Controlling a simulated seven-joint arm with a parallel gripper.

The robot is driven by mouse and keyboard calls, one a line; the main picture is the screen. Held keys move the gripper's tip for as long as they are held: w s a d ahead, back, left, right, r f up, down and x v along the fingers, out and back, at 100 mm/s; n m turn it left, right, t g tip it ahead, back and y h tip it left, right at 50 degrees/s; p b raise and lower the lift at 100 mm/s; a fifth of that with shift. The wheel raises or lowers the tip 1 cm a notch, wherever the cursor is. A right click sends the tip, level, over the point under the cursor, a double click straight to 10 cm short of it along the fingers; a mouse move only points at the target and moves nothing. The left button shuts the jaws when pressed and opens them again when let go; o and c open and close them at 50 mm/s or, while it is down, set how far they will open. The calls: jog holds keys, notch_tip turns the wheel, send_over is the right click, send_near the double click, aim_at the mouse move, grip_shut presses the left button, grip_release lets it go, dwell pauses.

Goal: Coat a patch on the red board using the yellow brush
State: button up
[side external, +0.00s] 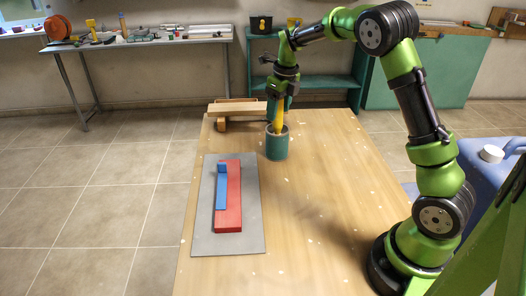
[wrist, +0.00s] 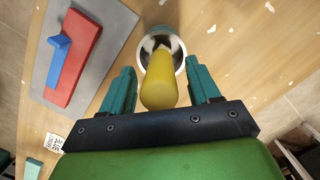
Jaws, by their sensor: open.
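The yellow brush (side external: 278,119) stands handle up in a dark green cup (side external: 277,147) on the table; its lower end is hidden inside the cup. In the wrist view its yellow handle (wrist: 160,84) lies between the two teal fingers of my gripper (wrist: 163,88). Both fingers are spread, with a gap on each side of the handle. My gripper (side external: 279,101) is above the cup in the side view. The red board (side external: 230,205) lies flat on a grey sheet (side external: 252,238) at the table's left. A blue piece (side external: 221,192) with a raised block at one end lies on the board's left part.
A wooden stand (side external: 236,112) sits at the table's far edge, left of the cup. The table's middle and front right (side external: 310,220) are clear. A blue container (side external: 485,170) is at the far right, beyond my arm's base.

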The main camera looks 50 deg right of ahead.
jog(key=shift+w+f, duration=0.1)
jog(key=shift+f, duration=0.7)
grip_shut()
notch_tip(320, 180, up, 10)
jog(key=shift+r, duration=0.1)
jog(key=c, duration=0.5)
grip_release()
jog(key=shift+c, duration=0.2)
jog(key=c, duration=0.5)
